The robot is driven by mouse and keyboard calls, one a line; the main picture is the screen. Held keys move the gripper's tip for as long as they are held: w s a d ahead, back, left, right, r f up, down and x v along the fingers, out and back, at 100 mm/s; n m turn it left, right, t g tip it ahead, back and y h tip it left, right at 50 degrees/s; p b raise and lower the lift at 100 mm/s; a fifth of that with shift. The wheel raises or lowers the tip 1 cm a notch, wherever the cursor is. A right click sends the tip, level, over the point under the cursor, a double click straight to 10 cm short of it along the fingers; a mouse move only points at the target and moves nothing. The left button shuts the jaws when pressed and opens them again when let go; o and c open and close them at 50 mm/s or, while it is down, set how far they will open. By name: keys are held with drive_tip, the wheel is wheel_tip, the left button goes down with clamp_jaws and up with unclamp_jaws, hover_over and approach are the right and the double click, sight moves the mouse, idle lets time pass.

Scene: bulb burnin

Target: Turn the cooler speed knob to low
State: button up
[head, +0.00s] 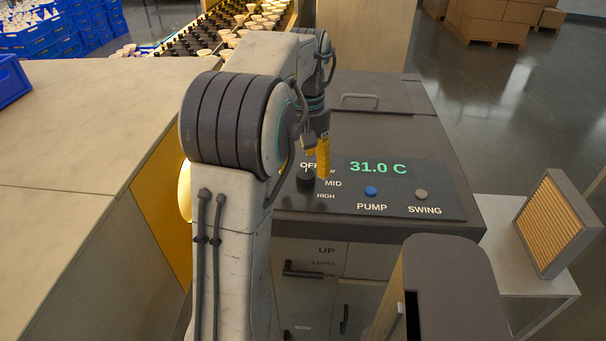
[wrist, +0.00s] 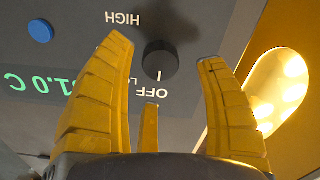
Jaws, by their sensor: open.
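The black cooler speed knob (wrist: 161,60) sits on the dark panel. Its white mark is on the side facing the OFF label. It also shows in the head view (head: 305,181), with OFF, MID and HIGH around it. The LOW label is partly hidden by my gripper. My gripper (wrist: 165,50) is open, with its yellow fingers on either side of the knob in the wrist view. A third, shorter finger shows below the knob there. In the head view my gripper (head: 323,157) hangs just above and right of the knob. Contact cannot be told.
The panel has a green 31.0 C display (head: 378,167), a blue PUMP button (head: 370,191) and a grey SWING button (head: 421,194). A glowing lamp (wrist: 281,88) is close to the right in the wrist view. A slatted filter (head: 556,225) stands on a side table.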

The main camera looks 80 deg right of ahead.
sight(306, 174)
drive_tip(key=shift+f, duration=1.7)
drive_tip(key=c, duration=1.2)
